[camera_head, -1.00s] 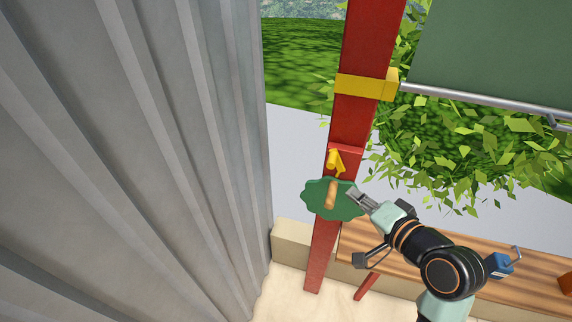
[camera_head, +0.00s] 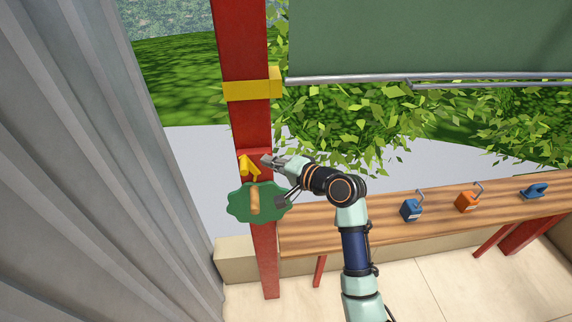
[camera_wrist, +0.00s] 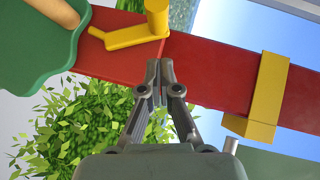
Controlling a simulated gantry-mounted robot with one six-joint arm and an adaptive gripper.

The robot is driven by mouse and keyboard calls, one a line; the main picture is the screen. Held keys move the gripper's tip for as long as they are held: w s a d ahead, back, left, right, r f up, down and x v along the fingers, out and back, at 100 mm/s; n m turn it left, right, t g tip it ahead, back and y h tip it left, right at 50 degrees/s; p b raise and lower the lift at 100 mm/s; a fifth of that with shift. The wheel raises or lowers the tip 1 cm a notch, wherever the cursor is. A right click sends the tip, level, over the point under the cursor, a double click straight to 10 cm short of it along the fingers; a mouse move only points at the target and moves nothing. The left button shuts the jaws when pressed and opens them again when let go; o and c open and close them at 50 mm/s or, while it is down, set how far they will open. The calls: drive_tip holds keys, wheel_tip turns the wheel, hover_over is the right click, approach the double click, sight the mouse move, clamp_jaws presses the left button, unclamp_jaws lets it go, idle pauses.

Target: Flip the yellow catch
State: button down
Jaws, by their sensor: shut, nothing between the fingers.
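The yellow catch (camera_head: 249,166) sits on the red post (camera_head: 243,125), just above a green scalloped wheel (camera_head: 272,203) with a wooden handle. In the wrist view the catch (camera_wrist: 125,39) shows a round knob and a thin arm reaching left toward the wheel (camera_wrist: 30,60). My gripper (camera_head: 267,160) is at the catch's height, close to its right side in the head view. In the wrist view my gripper (camera_wrist: 160,72) has its fingertips together and empty, over the red post's edge just below the knob. I cannot tell whether they touch the post.
A yellow band (camera_head: 250,89) wraps the post higher up. A corrugated grey wall (camera_head: 90,180) stands at left. A wooden bench (camera_head: 390,222) at right holds a blue block (camera_head: 411,210), an orange block (camera_head: 467,201) and a blue item (camera_head: 535,190). Leaves hang behind my arm.

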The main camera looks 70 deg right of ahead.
sight(247, 166)
drive_tip(key=shift+w+a+f, duration=0.3)
drive_tip(key=shift+w+a, duration=0.15)
drive_tip(key=shift+w, duration=0.3)
drive_tip(key=shift+w+a+f, duration=0.25)
drive_tip(key=shift+w+a, duration=0.15)
drive_tip(key=shift+w, duration=0.35)
drive_tip(key=p, duration=0.2)
drive_tip(key=shift+w+a+r+g+p, duration=0.1)
drive_tip(key=shift+w+r+g+p, duration=0.05)
drive_tip(key=shift+r+g+p, duration=0.2)
drive_tip(key=shift+w+a+n+p, duration=0.1)
drive_tip(key=shift+w+n+p, duration=0.1)
drive_tip(key=shift+n+p, duration=0.15)
drive_tip(key=shift+w+a+f, duration=0.15)
drive_tip(key=shift+w+f, duration=0.15)
drive_tip(key=shift+w, duration=0.05)
